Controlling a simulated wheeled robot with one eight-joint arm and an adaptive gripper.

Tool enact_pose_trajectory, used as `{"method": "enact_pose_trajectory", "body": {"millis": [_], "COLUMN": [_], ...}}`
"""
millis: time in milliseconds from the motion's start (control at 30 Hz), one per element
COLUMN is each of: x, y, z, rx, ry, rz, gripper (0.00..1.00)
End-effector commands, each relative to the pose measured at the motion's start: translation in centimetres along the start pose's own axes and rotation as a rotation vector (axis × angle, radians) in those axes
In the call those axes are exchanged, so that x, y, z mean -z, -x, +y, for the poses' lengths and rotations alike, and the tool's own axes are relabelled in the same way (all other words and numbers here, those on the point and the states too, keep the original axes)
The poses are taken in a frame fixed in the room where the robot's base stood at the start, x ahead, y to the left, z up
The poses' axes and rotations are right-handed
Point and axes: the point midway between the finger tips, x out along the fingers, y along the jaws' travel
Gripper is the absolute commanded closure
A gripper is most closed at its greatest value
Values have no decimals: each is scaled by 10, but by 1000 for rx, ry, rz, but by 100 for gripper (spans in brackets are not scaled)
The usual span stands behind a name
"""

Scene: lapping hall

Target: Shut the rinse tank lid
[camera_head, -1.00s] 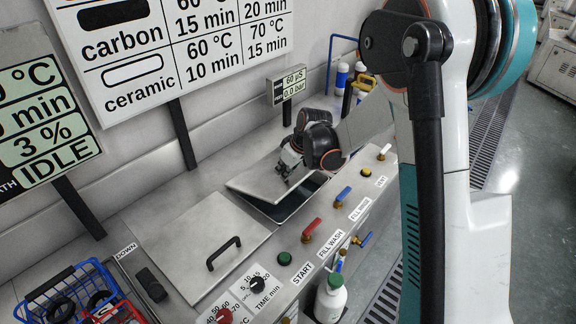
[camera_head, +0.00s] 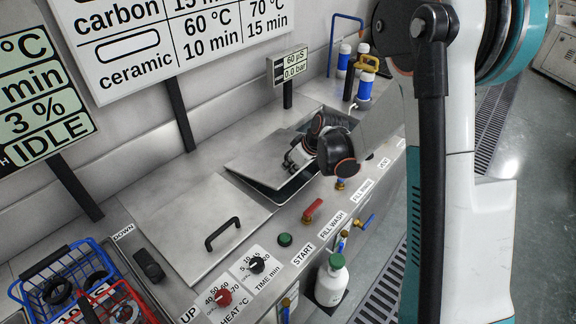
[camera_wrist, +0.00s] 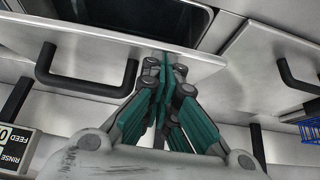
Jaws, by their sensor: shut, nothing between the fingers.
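The rinse tank lid (camera_head: 258,150) is a flat grey metal plate beyond the wash-side lid in the head view. It is tilted, partly open, with a dark gap of the tank opening (camera_head: 296,187) along its front and right. My gripper (camera_head: 292,163) is over the lid, and my wrist hides part of it. In the wrist view the lid (camera_wrist: 25,35) shows with its black bar handle (camera_wrist: 85,85). My gripper (camera_wrist: 166,65) has its teal fingers together, empty, beside the handle's end and near the lid's edge. Whether they touch the lid cannot be told.
A shut lid (camera_head: 190,220) with a black handle (camera_head: 222,234) lies to the left. Valve levers, including a red one (camera_head: 312,210), line the front panel. A display post (camera_head: 287,80) and blue-white bottles (camera_head: 366,88) stand behind. Wire baskets (camera_head: 75,285) are at lower left.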

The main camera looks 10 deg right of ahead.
Motion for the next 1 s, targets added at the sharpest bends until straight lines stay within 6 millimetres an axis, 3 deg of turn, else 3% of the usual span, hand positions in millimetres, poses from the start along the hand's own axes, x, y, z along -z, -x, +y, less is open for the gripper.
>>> {"method": "enact_pose_trajectory", "body": {"millis": [33,433,1000], "x": [-11,-55,-61], "y": [-10,-54,-59], "z": [0,0,0], "rx": [-1,-2,-2], "ry": [-2,0,0], "rz": [16,36,36], "gripper": [100,100,100]}}
